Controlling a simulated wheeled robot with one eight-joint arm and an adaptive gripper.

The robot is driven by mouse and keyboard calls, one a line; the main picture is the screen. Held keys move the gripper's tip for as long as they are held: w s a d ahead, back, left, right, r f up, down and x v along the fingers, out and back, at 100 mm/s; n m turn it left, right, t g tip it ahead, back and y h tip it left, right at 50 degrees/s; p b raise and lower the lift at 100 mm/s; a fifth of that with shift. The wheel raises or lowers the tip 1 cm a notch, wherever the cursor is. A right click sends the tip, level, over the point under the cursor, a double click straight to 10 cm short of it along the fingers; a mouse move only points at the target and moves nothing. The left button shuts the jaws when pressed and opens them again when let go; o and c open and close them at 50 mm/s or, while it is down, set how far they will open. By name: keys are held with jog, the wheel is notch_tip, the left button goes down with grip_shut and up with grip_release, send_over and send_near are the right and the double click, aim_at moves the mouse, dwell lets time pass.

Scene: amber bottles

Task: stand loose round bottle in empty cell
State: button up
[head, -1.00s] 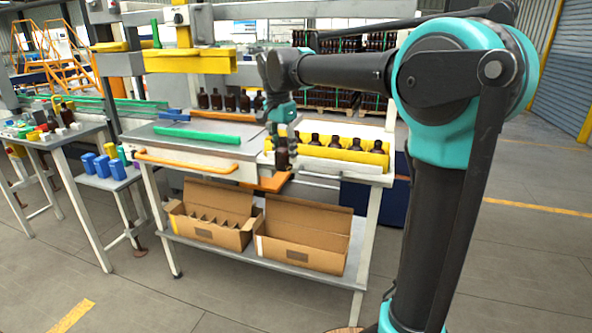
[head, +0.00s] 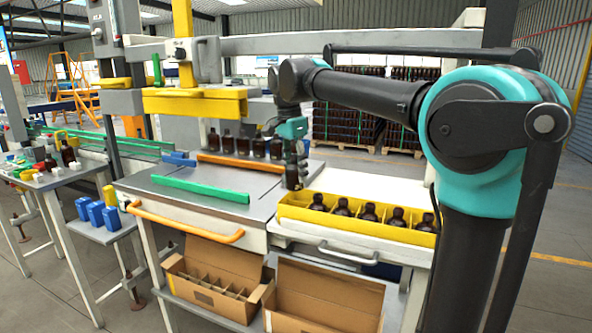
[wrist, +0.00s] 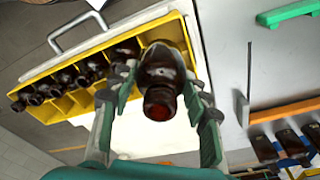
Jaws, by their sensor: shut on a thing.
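My gripper (head: 291,160) is shut on a dark amber round bottle (head: 292,181) at the left end of the yellow crate (head: 338,230). In the wrist view, the bottle (wrist: 162,70) sits between the green fingers (wrist: 160,100), its open mouth towards the camera. It looks roughly upright. It overlaps the crate's end in both views, and I cannot tell whether its base is inside a cell. Several bottles (head: 369,212) stand in a row in the crate. Empty yellow cells (wrist: 73,104) show beside that row in the wrist view. The floor beneath the held bottle is hidden.
A grey worktop (head: 200,192) with a green bar (head: 201,189) lies left of the crate. Several bottles (head: 244,144) stand behind it near an orange bar (head: 240,163). Open cardboard boxes (head: 322,300) sit on the lower shelf. A white surface lies behind the crate.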

jog(key=shift+f, duration=3.85)
jog(key=shift+f, duration=0.4)
jog(key=o, duration=1.3)
jog(key=shift+c, duration=0.2)
